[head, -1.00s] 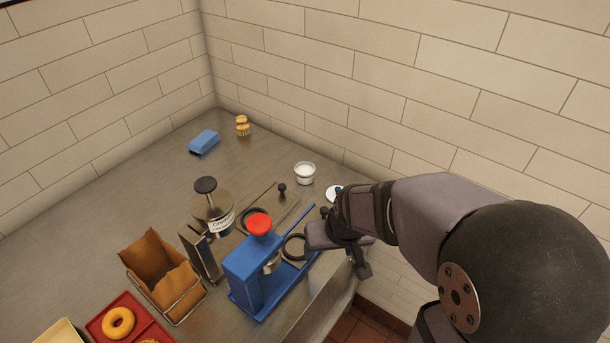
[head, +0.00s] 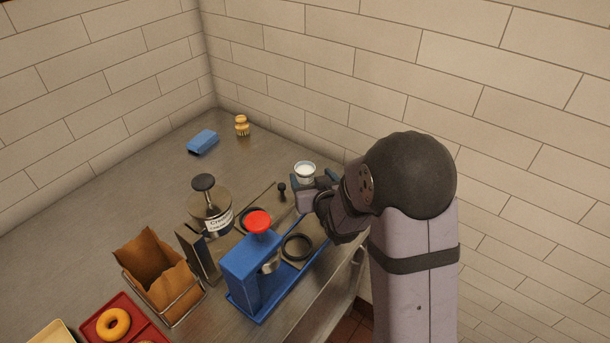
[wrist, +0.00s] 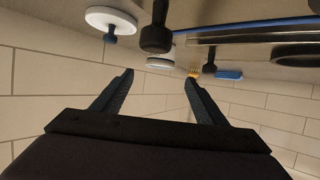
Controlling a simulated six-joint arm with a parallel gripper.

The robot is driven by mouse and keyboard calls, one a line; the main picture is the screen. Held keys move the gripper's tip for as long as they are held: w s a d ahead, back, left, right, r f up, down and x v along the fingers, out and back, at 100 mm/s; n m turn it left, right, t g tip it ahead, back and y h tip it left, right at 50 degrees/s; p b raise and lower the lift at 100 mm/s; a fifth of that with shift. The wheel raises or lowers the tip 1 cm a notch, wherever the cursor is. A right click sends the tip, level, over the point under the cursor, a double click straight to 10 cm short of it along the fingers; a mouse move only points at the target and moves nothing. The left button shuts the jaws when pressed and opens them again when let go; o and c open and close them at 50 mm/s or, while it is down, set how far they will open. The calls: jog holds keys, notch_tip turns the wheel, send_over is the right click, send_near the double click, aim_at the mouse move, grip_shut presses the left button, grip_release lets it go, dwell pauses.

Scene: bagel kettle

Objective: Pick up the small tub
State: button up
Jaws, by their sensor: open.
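The small white tub (head: 305,167) stands on the counter near the back wall, and my gripper partly covers its lower part in the head view. My gripper (head: 314,180) is right in front of it, low over the counter. In the wrist view, my gripper (wrist: 158,78) has its two dark fingers spread with nothing between them. A pale round shape (wrist: 160,64), probably the tub, shows beyond and between the fingertips. I cannot tell whether the fingertips reach its sides.
A blue press with a red knob (head: 257,222) stands left of my arm, beside a steel dispenser (head: 211,215). A small black-knobbed thing (head: 282,190) is close left of my gripper. A white disc (wrist: 111,20) shows in the wrist view.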

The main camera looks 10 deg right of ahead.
aim_at(303, 166)
jog(key=shift+p+x, duration=0.4)
jog(key=shift+x, duration=0.65)
jog(key=shift+w, duration=0.1)
jog(key=shift+f+p+x, duration=0.2)
jog(key=shift+p+x, duration=0.35)
jog(key=shift+x, duration=0.7)
jog(key=shift+f+p+x, duration=0.2)
jog(key=shift+p+x, duration=0.35)
jog(key=shift+x, duration=0.7)
jog(key=c, duration=1.1)
